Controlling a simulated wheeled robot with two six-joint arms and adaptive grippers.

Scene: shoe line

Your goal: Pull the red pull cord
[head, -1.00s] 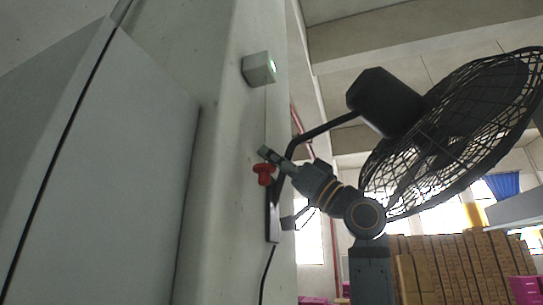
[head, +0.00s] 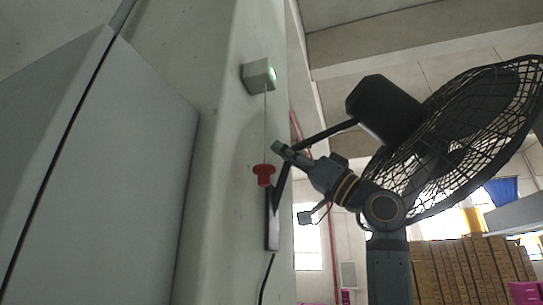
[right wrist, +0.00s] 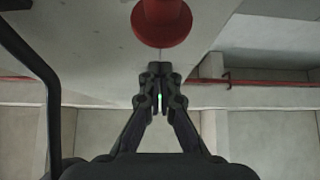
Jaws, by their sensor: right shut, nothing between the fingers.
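In the right wrist view the red handle (right wrist: 161,22) shows at the top, beyond the shut fingertips (right wrist: 160,72). My left gripper is not in view.
A large black caged fan (head: 470,130) on a bracket is mounted on the pillar (head: 225,200), close behind my right arm. A grey cabinet (head: 110,180) fills the left. Stacked brown boxes (head: 470,270) stand far back right.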

